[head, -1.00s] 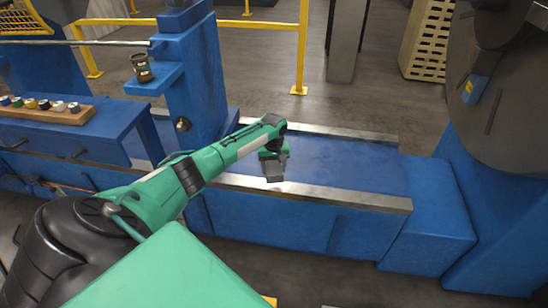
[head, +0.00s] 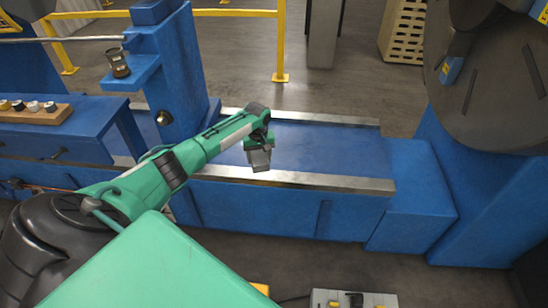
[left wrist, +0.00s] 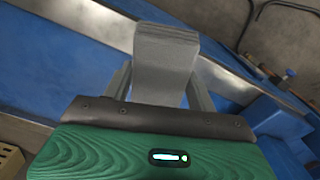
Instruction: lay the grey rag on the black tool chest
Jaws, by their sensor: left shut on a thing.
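My left gripper (head: 259,150) reaches over the near metal rail of the blue machine bed. It is shut on the grey rag (head: 260,160), whose folded end sticks out below the fingers. In the left wrist view the rag (left wrist: 165,62) shows as a flat grey slab between the two fingers, above the blue bed and rail. I cannot make out a black tool chest for certain in either view. My right gripper is not in view.
The blue bed (head: 320,147) has metal rails along both sides. A large grey disc (head: 500,85) stands at the right. A wooden block with small jars (head: 35,115) is at the left. A grey box (head: 330,299) shows at the bottom edge. Dark floor lies in front of the bed.

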